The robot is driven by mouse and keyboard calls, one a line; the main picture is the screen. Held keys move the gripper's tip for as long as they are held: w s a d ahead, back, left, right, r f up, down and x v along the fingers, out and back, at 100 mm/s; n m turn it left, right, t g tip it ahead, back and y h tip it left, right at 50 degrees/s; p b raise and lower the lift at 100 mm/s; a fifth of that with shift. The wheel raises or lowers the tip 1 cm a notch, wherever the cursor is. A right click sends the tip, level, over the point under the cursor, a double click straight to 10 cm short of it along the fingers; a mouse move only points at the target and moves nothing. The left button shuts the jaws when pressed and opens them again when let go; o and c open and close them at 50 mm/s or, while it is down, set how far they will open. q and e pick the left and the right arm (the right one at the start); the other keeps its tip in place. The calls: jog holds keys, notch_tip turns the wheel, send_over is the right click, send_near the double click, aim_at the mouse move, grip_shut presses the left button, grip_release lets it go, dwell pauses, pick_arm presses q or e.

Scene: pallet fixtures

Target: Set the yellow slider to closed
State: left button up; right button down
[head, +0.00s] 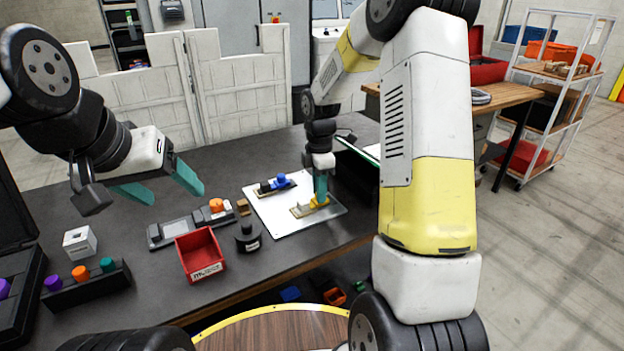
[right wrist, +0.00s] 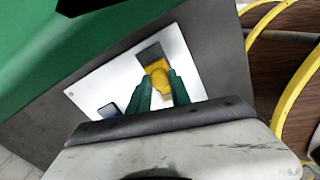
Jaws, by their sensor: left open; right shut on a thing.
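The yellow slider (head: 318,200) sits on a short tan track (head: 300,210) on a white plate (head: 272,212). It is toward the right end of the track in the head view. My right gripper (head: 321,186) points down and is shut on the yellow slider. In the right wrist view, the yellow slider (right wrist: 158,70) lies at the two green fingers (right wrist: 160,88), with a bare greyish stretch of track beyond it. Any open or closed marking is too small to read. My left gripper (head: 158,190) is open and empty above the table at left.
A blue slider (head: 279,181) is on the same plate, behind the yellow one. A red bin (head: 199,258), a dark weight-like piece (head: 247,240) and a device with an orange knob (head: 216,205) stand left of the plate. A rack of coloured pegs (head: 88,286) is further left.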

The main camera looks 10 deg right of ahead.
jog(key=c, duration=1.2)
grip_release()
jog(key=shift+a, duration=0.25)
jog(key=shift+r, duration=3.95)
jog(key=shift+s, duration=0.1)
jog(key=s+r+m+t, duration=0.3)
jog(key=s+r+m, duration=0.6)
jog(key=s+r, duration=0.25)
jog(key=s+m+t, duration=0.1)
jog(key=s+m, duration=0.2)
jog(key=s, duration=0.1)
jog(key=s+r+m+t+y, duration=0.1)
jog(key=s+m, duration=0.2)
jog(key=s, duration=0.1)
jog(key=s+m+t+y, duration=0.1)
jog(key=s+m, duration=0.2)
jog(key=s, duration=0.1)
jog(key=shift+s+a+r, duration=0.15)
jog(key=shift+s+r, duration=0.05)
jog(key=shift+s, duration=0.15)
